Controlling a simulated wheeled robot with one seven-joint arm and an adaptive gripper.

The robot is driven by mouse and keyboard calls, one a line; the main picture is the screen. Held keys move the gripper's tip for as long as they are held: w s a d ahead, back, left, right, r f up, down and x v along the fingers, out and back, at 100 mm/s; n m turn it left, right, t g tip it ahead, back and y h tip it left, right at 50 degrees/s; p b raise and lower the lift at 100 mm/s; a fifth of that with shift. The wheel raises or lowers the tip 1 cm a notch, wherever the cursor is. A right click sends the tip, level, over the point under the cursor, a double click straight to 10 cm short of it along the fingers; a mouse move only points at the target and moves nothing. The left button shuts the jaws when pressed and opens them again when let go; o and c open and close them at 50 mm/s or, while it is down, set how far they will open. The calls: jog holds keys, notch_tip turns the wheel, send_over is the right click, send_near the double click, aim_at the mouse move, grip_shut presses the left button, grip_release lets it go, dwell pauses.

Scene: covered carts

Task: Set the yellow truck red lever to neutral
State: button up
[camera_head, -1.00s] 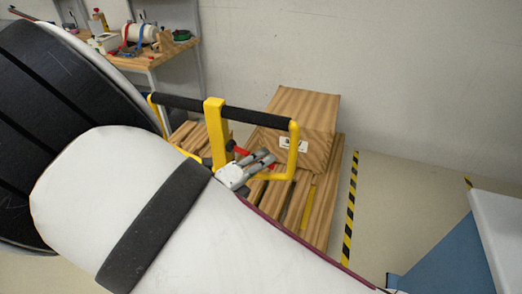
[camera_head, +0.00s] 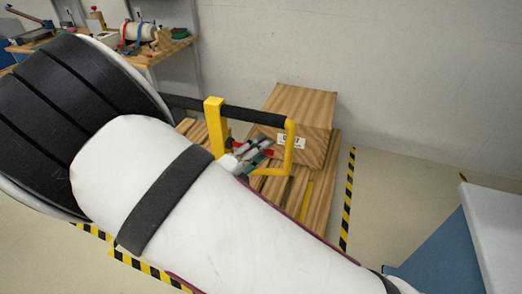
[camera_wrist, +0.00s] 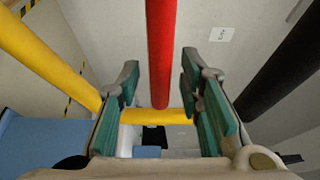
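The yellow truck's handle frame (camera_head: 215,128) stands in the middle of the head view, with a black grip bar across its top. The red lever (camera_wrist: 161,50) shows in the wrist view as a red bar from the top edge to between my fingers. In the head view only small red parts (camera_head: 238,152) show by the yellow post. My gripper (camera_wrist: 161,75) is open, with one green-padded finger on each side of the lever's end and visible gaps. In the head view my gripper (camera_head: 256,152) is inside the handle frame, partly hidden by my arm.
A wooden box (camera_head: 303,103) with a white label sits on the truck's slatted wooden bed (camera_head: 323,190). A workbench (camera_head: 160,52) with tools stands at the back left. A blue-sided, white-topped unit (camera_head: 440,250) is at the right. Striped floor tape (camera_head: 348,200) runs beside the truck.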

jog(key=shift+a, duration=0.1)
jog(key=v, duration=1.2)
jog(key=s+d+r+m+g+y, duration=0.2)
jog(key=d+r+m+g, duration=0.35)
jog(key=d+m, duration=0.5)
jog(key=s+d+r+m+g+y, duration=0.1)
jog(key=d+r+m+g, duration=0.3)
jog(key=d+m+g, duration=0.5)
jog(key=s+d+r+m+t+y, duration=0.3)
jog(key=s+r+m+y, duration=0.1)
jog(key=m, duration=0.9)
jog(key=s+d+r+m+t+y, duration=0.3)
jog(key=s+d+r+m+y, duration=0.1)
jog(key=m, duration=0.9)
jog(key=s+r+y, duration=0.1)
jog(key=s, duration=0.1)
jog(key=shift+s+t+b, duration=0.35)
jog(key=shift+r, duration=0.1)
